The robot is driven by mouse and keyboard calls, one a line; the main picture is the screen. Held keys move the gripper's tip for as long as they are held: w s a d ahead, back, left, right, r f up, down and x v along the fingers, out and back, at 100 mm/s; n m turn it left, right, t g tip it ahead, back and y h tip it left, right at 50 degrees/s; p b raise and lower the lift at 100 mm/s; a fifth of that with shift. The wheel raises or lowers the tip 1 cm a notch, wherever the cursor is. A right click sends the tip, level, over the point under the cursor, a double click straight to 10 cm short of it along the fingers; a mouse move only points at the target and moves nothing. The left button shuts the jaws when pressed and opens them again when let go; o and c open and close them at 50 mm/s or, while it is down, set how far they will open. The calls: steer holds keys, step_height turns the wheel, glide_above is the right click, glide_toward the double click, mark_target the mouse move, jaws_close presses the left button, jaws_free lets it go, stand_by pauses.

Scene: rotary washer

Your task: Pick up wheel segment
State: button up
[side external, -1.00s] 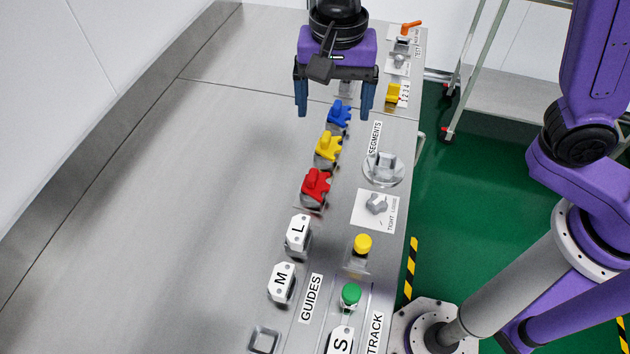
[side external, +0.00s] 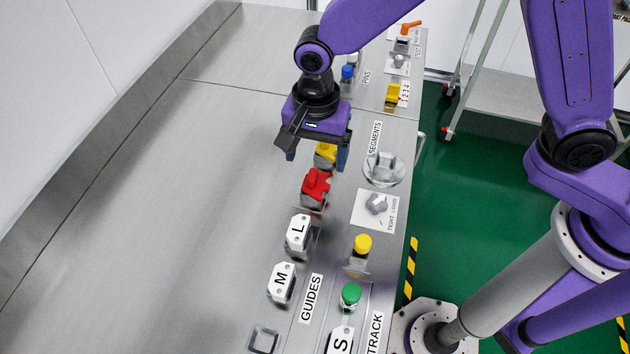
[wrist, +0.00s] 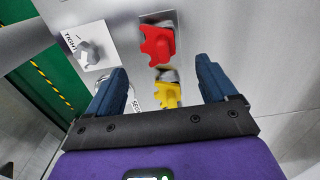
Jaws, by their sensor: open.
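The wheel segments stand in a row beside the SEGMENTS label (side external: 375,138). The yellow segment (side external: 325,151) shows partly, just beyond the near edge of my gripper (side external: 317,158). The red segment (side external: 315,185) is fully in view on its grey stand, nearer the camera. The blue segment is hidden in both current views. In the wrist view, my gripper (wrist: 160,66) is open, with its two blue fingers wide apart. The yellow segment (wrist: 167,95) appears between the fingers there, and the red segment (wrist: 157,43) lies farther up. I see no contact with either.
A grey wheel hub (side external: 383,168) and a tight/loose knob (side external: 376,204) stand right of the row. White guides L (side external: 298,234) and M (side external: 282,282), a yellow button (side external: 363,244) and a green button (side external: 351,295) are nearer the camera. The table's left side is clear.

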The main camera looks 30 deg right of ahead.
mark_target(317, 175)
steer(key=shift+s+a+f, duration=0.1)
steer(key=shift+s+f, duration=0.1)
steer(key=shift+f, duration=1.35)
steer(key=shift+s+f, duration=0.15)
steer(key=shift+f, duration=1.35)
steer(key=c, duration=1.2)
